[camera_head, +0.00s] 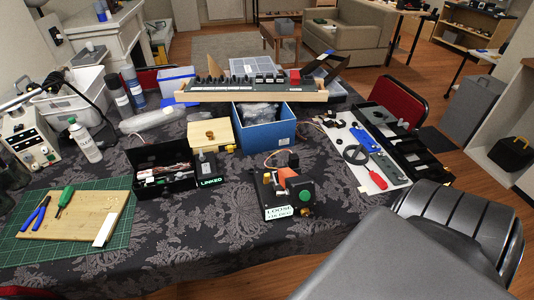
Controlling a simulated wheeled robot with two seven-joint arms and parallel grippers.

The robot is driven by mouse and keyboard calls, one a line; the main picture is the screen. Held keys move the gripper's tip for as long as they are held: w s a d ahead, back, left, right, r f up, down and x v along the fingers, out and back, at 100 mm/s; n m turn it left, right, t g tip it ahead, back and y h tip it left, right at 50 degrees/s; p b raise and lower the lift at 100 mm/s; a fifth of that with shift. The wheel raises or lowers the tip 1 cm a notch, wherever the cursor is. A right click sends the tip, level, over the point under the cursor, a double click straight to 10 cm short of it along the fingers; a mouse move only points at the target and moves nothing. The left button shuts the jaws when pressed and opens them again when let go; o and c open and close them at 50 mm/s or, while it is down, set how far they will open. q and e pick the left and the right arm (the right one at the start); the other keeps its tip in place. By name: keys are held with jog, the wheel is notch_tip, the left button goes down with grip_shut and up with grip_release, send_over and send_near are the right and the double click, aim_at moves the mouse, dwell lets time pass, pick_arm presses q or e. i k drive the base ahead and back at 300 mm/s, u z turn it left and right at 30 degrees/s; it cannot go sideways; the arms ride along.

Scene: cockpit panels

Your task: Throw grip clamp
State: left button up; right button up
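A small dark control box (286,194) stands on the patterned tablecloth near the table's front middle. Neither of my grippers shows. Large grey and black parts, likely of my own arm, fill the lower right and hide the table's front right edge.
Left of the box is an open black case (162,170) and a small unit labelled "LINKED" (207,170). Behind are a blue bin (264,127) and a long switch panel (252,90). A white tool board (366,150) lies right. A green mat (30,245) lies left.

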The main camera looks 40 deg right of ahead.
aim_at(266, 180)
jog(key=i, duration=0.3)
jog(key=z, duration=3.35)
jog(key=k, duration=2.15)
jog(key=u, duration=1.9)
